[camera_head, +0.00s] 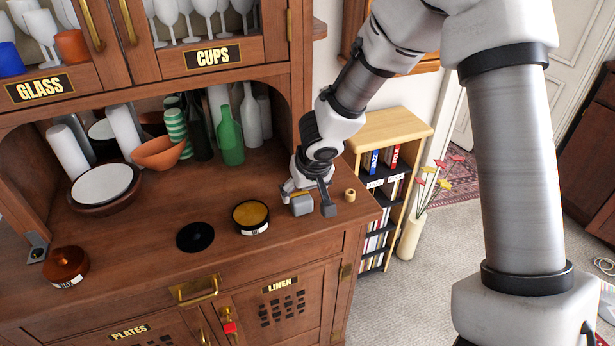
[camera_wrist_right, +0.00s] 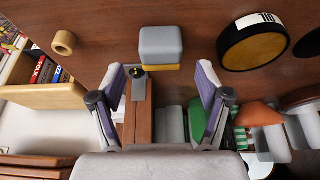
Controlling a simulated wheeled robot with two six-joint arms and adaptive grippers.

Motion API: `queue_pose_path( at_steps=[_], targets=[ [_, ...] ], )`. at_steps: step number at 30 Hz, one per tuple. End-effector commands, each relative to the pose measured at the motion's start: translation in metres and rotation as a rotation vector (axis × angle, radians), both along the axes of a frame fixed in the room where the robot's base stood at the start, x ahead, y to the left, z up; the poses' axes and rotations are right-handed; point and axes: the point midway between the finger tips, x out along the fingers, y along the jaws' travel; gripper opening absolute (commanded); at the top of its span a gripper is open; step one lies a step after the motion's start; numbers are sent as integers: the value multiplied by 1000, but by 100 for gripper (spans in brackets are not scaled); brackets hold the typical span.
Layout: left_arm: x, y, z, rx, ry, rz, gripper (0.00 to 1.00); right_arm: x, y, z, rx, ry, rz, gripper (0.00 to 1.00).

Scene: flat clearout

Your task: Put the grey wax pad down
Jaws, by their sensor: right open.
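The grey wax pad (camera_head: 301,206), a small grey block with a yellow layer under it, sits on the wooden sideboard top (camera_head: 225,262) near its right end. In the right wrist view the pad (camera_wrist_right: 161,44) lies just beyond my fingertips, in line with the gap between them. My right gripper (camera_head: 309,198) is open, with its two fingers (camera_wrist_right: 161,72) spread wide and nothing between them. In the head view the gripper partly covers the pad's back. My left gripper is not in view.
Bottles (camera_head: 229,135) and bowls (camera_head: 159,153) stand behind. The front middle is clear.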

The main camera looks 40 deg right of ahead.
Motion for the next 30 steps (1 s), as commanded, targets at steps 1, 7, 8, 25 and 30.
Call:
queue_pose_path(
  at_steps=[1,7,8,25,30],
  targets=[
    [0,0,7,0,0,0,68,-5,1,18,1,-4,0,76],
    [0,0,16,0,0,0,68,-22,6,59,2,-2,0,76],
    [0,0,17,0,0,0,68,-24,6,63,0,-2,0,76],
    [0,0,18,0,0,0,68,-211,99,-216,194,355,155,76],
    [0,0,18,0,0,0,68,-264,83,-250,73,392,192,76]
  ],
)
